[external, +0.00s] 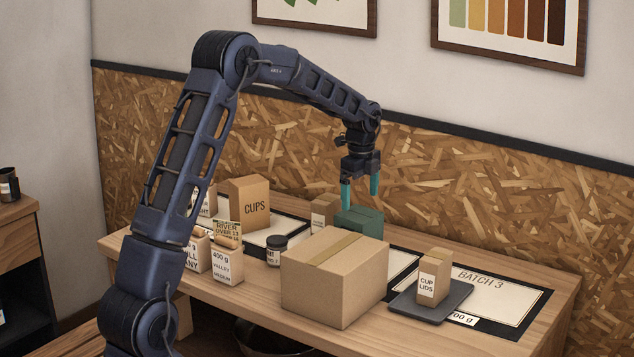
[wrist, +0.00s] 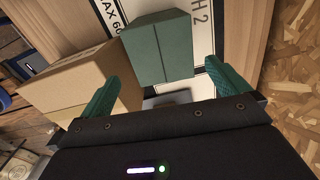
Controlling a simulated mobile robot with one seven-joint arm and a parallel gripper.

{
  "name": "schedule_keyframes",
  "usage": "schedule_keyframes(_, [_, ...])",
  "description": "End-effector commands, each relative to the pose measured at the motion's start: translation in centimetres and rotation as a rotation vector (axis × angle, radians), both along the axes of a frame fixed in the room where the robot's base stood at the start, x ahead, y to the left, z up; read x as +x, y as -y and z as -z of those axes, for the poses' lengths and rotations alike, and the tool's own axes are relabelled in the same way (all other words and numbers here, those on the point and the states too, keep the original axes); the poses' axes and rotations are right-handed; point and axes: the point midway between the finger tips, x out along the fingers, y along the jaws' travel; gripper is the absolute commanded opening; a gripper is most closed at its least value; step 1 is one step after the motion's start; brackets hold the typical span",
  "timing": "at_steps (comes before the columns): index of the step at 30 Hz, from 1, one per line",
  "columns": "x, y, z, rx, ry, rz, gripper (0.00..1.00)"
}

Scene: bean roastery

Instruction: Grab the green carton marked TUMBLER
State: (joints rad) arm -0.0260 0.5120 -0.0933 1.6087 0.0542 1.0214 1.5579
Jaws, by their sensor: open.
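The green carton (external: 360,222) stands on the wooden table behind the large cardboard box, which hides its lower part in the external view. No marking on it can be read. In the wrist view the green carton (wrist: 157,45) lies ahead of and between my fingertips. My gripper (external: 360,197) points down with its two teal fingers apart, just above the carton in the external view. My gripper (wrist: 163,76) is open and empty in the wrist view. I cannot tell whether a finger touches the carton.
The large cardboard box (external: 335,279) stands close in front of the carton, and also shows in the wrist view (wrist: 72,82). A CUP LIDS box (external: 434,276) sits on a dark tray to the right. A small brown box (external: 323,212) is close left. The chipboard wall (external: 480,190) is behind.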

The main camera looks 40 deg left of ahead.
Motion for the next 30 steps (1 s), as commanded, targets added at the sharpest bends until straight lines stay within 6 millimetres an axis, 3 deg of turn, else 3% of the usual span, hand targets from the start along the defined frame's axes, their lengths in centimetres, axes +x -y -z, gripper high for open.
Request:
schedule_keyframes(5, [0.3,0.0,1.0,-0.001,-0.004,0.013,1.0])
schedule_keyframes(15, [0.3,0.0,5.4,0.0,-0.004,0.01,1.0])
schedule_keyframes(23, [0.2,-0.1,7.0,-0.001,-0.004,0.01,1.0])
schedule_keyframes(30, [0.3,-0.3,10.2,-0.001,-0.004,0.01,1.0])
